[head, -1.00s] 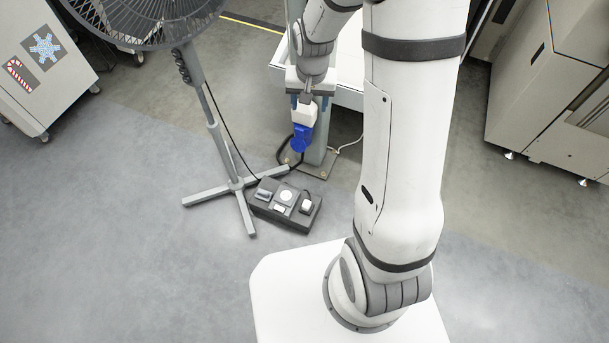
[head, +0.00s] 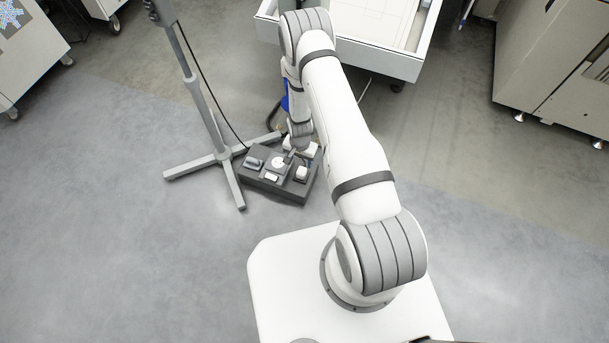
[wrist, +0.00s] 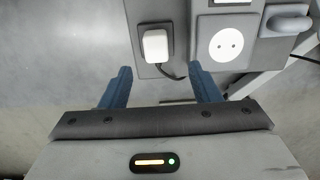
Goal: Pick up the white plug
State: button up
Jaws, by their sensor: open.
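The white plug (wrist: 155,46) sits in a dark grey socket on the grey socket box, with a dark cable near its lower side in the wrist view. In the head view the white plug (head: 302,173) is at the right of the box top. My gripper (wrist: 160,71) is open and empty, its two blue fingers apart just below the plug in the wrist view. The plug lines up roughly with the gap between them, but is not seen to be held. In the head view my gripper (head: 290,156) is over the box, partly hidden by my wrist.
The socket box (head: 288,194) also bears a round white socket (wrist: 226,45) and a grey plug (wrist: 286,22). A fan stand (head: 222,157) stands close at its left, with a black cable. A white table (head: 376,62) is behind. The floor in front is clear.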

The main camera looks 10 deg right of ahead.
aim_at(302, 170)
jog(key=f+b, duration=0.1)
jog(key=f, duration=0.1)
jog(key=f+b, duration=0.1)
jog(key=f, duration=0.2)
jog(key=f+b, duration=0.1)
jog(key=f, duration=0.1)
jog(key=shift+s+d+f, duration=0.1)
jog(key=shift+s+f, duration=0.2)
jog(key=shift+s, duration=0.1)
jog(key=shift+r, duration=0.1)
jog(key=c, duration=1)
notch_tip(302, 170, up, 10)
jog(key=p, duration=0.3)
jog(key=shift+p, duration=0.35)
jog(key=o, duration=0.4)
grip_shut()
